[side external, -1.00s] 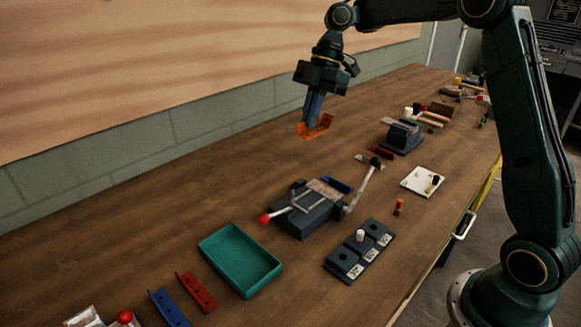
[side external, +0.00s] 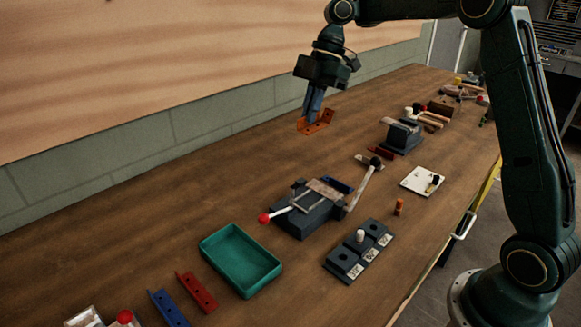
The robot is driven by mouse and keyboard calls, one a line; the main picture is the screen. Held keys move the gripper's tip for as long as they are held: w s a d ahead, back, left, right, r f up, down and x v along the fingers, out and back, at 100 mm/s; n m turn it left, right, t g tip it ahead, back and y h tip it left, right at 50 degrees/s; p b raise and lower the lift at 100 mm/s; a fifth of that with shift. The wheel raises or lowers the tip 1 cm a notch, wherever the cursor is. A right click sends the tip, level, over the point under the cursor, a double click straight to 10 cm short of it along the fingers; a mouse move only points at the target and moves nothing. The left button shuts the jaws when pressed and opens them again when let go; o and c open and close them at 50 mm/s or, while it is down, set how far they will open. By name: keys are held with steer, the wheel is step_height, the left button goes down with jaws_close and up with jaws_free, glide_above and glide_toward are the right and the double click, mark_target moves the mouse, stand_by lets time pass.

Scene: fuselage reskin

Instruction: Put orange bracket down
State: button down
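An orange bracket (side external: 316,123) hangs from my gripper (side external: 313,110) in the side view. It is an angled piece with small holes. The blue fingers of my gripper are shut on it. The bracket is above the brown workbench (side external: 130,235), towards the wall side and behind the grey clamp fixture. It appears to be clear of the bench top, though the exact gap is hard to tell. The fingertips are partly hidden by the bracket.
The clamp fixture (side external: 308,214) with a red-knobbed lever stands mid-bench. A green tray (side external: 240,260), a red bracket (side external: 197,292) and a blue bracket (side external: 168,308) lie front left. A dark block with labels (side external: 359,252) and a vise (side external: 402,137) are to the right. Bench left of the gripper is clear.

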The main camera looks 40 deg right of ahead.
steer(key=shift+a, duration=0.15)
steer(key=w+a+f+m+t+h, duration=0.1)
steer(key=w+a+f+m+t, duration=0.15)
steer(key=a+m, duration=0.8)
steer(key=m+t+h, duration=0.2)
steer(key=m, duration=0.3)
glide_above(241, 254)
steer(key=d, duration=0.1)
steer(key=shift+s+a+f+m+h, duration=0.25)
steer(key=shift+s+m+h, duration=0.15)
steer(key=shift+m, duration=0.25)
steer(key=shift+s+a+f+m+h, duration=0.1)
steer(key=shift+s+a+m+h, duration=0.2)
steer(key=shift+s+m, duration=0.25)
step_height(241, 254, down, 16)
steer(key=shift+w+r, duration=0.1)
steer(key=shift+r, duration=0.05)
steer(key=shift+f, duration=2.15)
steer(key=shift+f, duration=0.1)
